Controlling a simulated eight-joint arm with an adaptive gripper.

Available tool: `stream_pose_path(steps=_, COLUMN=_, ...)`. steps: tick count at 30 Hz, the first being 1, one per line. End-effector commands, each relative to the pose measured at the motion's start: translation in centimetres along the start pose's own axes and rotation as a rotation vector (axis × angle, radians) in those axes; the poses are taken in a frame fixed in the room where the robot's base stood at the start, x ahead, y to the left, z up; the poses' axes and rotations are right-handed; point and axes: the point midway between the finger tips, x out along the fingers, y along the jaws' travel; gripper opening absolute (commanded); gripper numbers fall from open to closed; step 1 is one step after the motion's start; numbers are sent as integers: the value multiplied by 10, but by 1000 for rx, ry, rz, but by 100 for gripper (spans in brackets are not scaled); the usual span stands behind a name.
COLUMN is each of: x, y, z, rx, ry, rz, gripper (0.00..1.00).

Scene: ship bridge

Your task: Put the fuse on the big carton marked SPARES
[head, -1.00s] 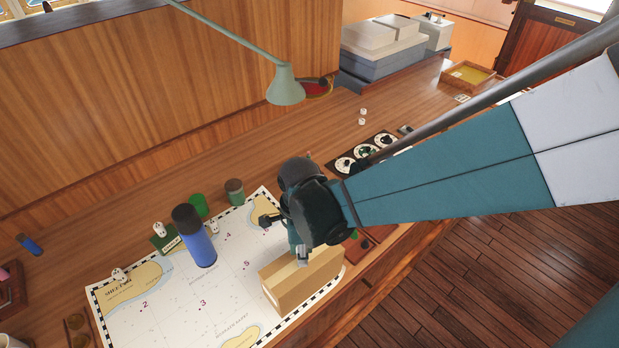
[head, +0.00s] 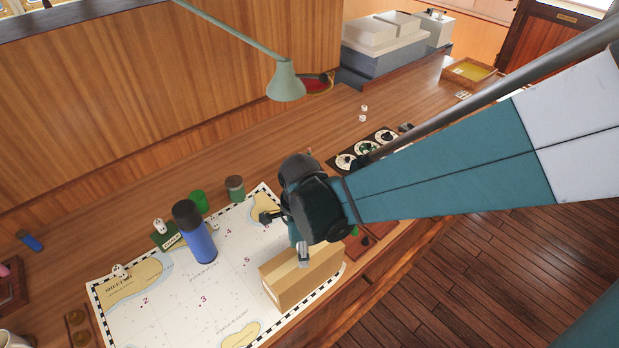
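A tan carton (head: 304,281) with a paler tape strip stands on the chart near its right edge. I see no SPARES lettering on the sides that show. My gripper (head: 284,235) is just above and behind the carton. Its two fingers are spread apart, one at the left and one in front of the carton's upper edge in the picture. Nothing shows between them. I cannot make out a fuse in this view; my gripper and arm hide part of the chart and desk.
A blue flask (head: 197,238) stands on the chart (head: 180,318), left of my gripper. Green and brown-lidded jars (head: 235,188) stand behind it. A lamp shade (head: 286,82) hangs over the desk. Dials (head: 366,149) lie behind my arm. The desk behind the jars is mostly clear.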

Motion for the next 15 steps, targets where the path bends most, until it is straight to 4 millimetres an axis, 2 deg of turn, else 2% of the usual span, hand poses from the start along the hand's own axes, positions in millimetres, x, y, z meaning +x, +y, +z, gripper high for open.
stream_pose_path(steps=8, x=-10, y=0, z=0, rx=0, ry=0, rz=0, gripper=32)
stream_pose_path(steps=15, x=-30, y=0, z=0, rx=0, ry=0, rz=0, gripper=32)
